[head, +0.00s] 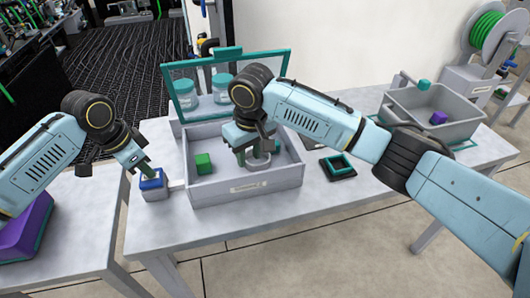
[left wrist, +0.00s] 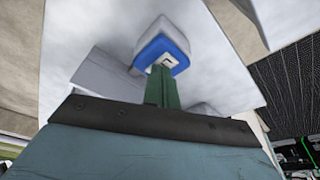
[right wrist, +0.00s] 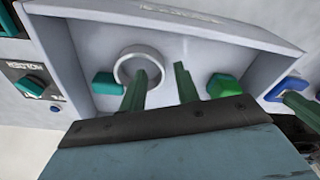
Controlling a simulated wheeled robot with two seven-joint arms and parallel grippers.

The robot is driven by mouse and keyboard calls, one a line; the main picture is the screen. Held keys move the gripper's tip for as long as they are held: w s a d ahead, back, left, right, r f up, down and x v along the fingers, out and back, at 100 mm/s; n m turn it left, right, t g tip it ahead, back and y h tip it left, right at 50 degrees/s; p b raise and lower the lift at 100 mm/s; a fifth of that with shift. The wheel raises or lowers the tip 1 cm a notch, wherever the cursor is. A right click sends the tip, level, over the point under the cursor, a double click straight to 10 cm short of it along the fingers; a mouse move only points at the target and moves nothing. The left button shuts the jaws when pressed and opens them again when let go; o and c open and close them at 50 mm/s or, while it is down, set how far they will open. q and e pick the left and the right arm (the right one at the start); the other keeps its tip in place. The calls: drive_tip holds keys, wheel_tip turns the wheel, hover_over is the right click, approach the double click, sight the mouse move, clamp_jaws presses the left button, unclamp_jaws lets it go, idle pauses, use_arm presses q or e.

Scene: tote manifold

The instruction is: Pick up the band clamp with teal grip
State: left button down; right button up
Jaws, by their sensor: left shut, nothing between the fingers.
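The band clamp is a pale grey ring (right wrist: 140,62) with a teal grip (right wrist: 107,83) beside it, lying in the grey tote (head: 200,192). In the head view my right gripper partly hides it. My right gripper (right wrist: 162,72) is open, pointing down into the tote; one finger overlaps the ring in the right wrist view, the other shows between the ring and a green block (right wrist: 222,85). I cannot tell whether a finger touches the ring. My left gripper (head: 149,172) is shut and empty at a small blue-topped box (head: 153,190); contact is unclear.
The green block (head: 203,163) sits at the tote's left side. A teal-framed clear lid (head: 229,53) stands behind, with two jars. A grey bin (head: 463,128) holds a purple block (head: 438,118).

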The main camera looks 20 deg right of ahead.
drive_tip(key=shift+w+f, duration=0.15)
drive_tip(key=shift+f, duration=1.15)
clamp_jaws()
wheel_tip(320, 180, up, 13)
drive_tip(key=s, duration=0.9)
use_arm(q)
drive_tip(key=shift+w+d+v, duration=0.1)
drive_tip(key=shift+d+v, duration=0.05)
drive_tip(key=shift+v, duration=0.65)
drive_tip(key=shift+w+d+v, duration=0.1)
drive_tip(key=shift+d+v, duration=0.1)
drive_tip(key=shift+v, duration=0.6)
drive_tip(key=shift+w+d+v, duration=0.1)
drive_tip(key=shift+d+v, duration=0.05)
drive_tip(key=shift+v, duration=0.7)
use_arm(e)
drive_tip(key=s, duration=0.8)
